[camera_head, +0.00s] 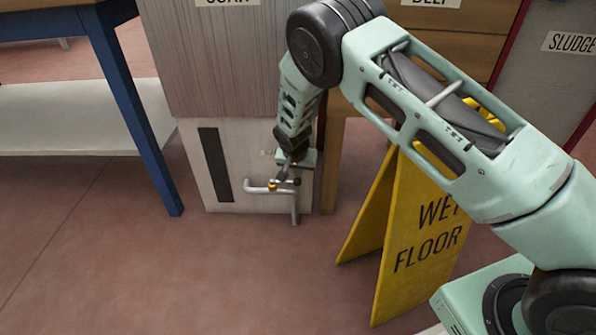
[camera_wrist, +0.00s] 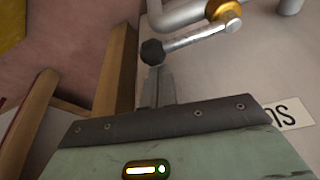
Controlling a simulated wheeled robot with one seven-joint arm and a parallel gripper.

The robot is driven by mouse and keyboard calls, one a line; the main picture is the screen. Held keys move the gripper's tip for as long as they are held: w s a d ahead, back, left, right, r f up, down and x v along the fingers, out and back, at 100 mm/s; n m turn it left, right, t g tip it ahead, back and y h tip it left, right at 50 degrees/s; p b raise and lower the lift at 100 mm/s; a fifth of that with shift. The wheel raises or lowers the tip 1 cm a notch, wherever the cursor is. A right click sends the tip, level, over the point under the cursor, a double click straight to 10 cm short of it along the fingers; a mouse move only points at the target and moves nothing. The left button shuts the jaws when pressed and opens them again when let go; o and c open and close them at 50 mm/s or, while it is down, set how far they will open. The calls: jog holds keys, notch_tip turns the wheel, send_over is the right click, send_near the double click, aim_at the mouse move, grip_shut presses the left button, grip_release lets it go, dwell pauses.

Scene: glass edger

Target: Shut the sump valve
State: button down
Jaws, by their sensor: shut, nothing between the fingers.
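The sump valve has a brass body (camera_head: 272,187) on a grey bent pipe (camera_head: 295,207), low on the front of the pale cabinet. In the wrist view its brass part (camera_wrist: 224,9) is at the top, and a silver lever (camera_wrist: 195,40) runs from it down-left to a dark faceted knob (camera_wrist: 152,52). My gripper (camera_head: 285,174) reaches down beside the valve. In the wrist view my gripper (camera_wrist: 160,78) is shut and empty, its fingertips just below the knob. I cannot tell whether they touch it.
A yellow wet floor sign (camera_head: 412,235) stands right of the valve, close under my arm. A blue table leg (camera_head: 135,115) is at the left. The cabinet (camera_head: 235,150) has a dark vertical slot. The red floor (camera_head: 190,270) in front is clear.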

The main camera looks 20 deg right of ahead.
jog(key=shift+s+r, duration=0.1)
dwell(0.3)
jog(key=shift+s+m+p, duration=0.2)
jog(key=shift+m+p, duration=0.15)
jog(key=shift+m, duration=0.05)
jog(key=shift+s, duration=0.15)
jog(key=shift+s+a+r+m+g+h+p, duration=0.1)
jog(key=shift+s+a+m+g+h+p, duration=0.15)
jog(key=shift+s+m+p, duration=0.35)
jog(key=shift+s+a+r+m+g+h+p, duration=0.15)
jog(key=shift+s+m+h+p, duration=0.15)
jog(key=shift+m+p, duration=0.5)
jog(key=s+a+m+g+p, duration=0.1)
jog(key=s+a+m+g, duration=0.3)
jog(key=a+m, duration=0.4)
jog(key=s+m, duration=0.1)
jog(key=m, duration=0.4)
jog(key=shift+a+f, duration=0.2)
jog(key=shift+f, duration=0.1)
jog(key=shift+a+h, duration=0.1)
jog(key=shift+h, duration=0.15)
jog(key=shift+r, duration=0.1)
